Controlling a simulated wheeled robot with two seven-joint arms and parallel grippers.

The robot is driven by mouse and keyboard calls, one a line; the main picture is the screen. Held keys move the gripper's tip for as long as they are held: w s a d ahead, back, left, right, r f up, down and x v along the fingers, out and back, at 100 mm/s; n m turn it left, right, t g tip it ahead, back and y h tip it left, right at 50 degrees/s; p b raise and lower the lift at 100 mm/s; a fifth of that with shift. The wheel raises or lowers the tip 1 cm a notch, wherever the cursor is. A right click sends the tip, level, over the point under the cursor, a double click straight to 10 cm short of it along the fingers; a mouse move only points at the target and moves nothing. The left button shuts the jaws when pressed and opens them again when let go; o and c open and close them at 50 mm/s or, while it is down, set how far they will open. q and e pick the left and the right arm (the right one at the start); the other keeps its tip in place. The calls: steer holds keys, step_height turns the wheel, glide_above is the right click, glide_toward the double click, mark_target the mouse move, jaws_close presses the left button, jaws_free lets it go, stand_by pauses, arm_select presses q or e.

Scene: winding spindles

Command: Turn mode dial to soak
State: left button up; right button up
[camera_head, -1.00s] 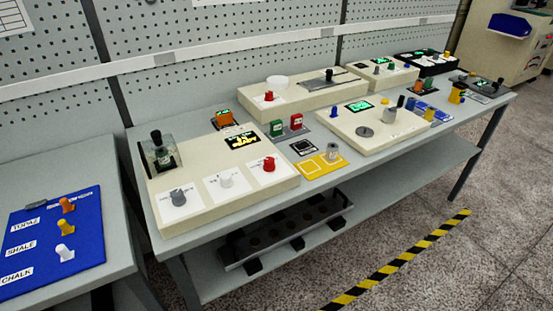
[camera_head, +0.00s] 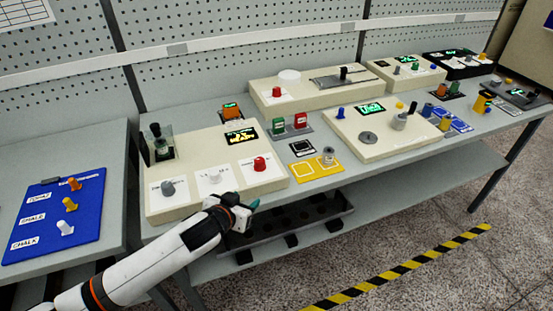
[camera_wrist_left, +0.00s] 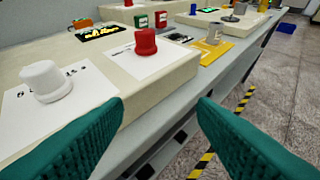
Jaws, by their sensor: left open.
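A cream control box stands on the grey bench, with a grey knob (camera_head: 167,188), a white knob (camera_head: 215,175) and a red knob (camera_head: 260,163) on white label cards. The card lettering is too small to read, so I cannot tell which is the mode dial. The white knob (camera_wrist_left: 46,82) and red knob (camera_wrist_left: 146,42) also show in the left wrist view. My left gripper (camera_head: 252,206) is in front of the box's front edge, below the white and red knobs. Its green fingers (camera_wrist_left: 160,108) are apart and empty, touching neither knob. My right gripper is out of view.
A lever (camera_head: 157,140) stands at the box's back left, and a lit display (camera_head: 241,136) sits behind the knobs. A yellow pad (camera_head: 305,172) lies to the right. A dark rack (camera_head: 290,222) is on the shelf below. A blue board (camera_head: 50,225) lies on the left table.

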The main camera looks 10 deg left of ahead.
arm_select(q)
steer(key=t, duration=0.1)
glide_toward(257, 163)
steer(key=shift+t+h, duration=0.3)
steer(key=shift+h, duration=0.1)
steer(key=x, duration=0.4)
steer(key=p+x, duration=0.1)
steer(key=x, duration=0.6)
steer(key=shift+w+a+f, duration=0.15)
steer(key=shift+w+f, duration=0.05)
steer(key=shift+f, duration=0.25)
steer(key=shift+c, duration=0.3)
steer(key=c, duration=0.9)
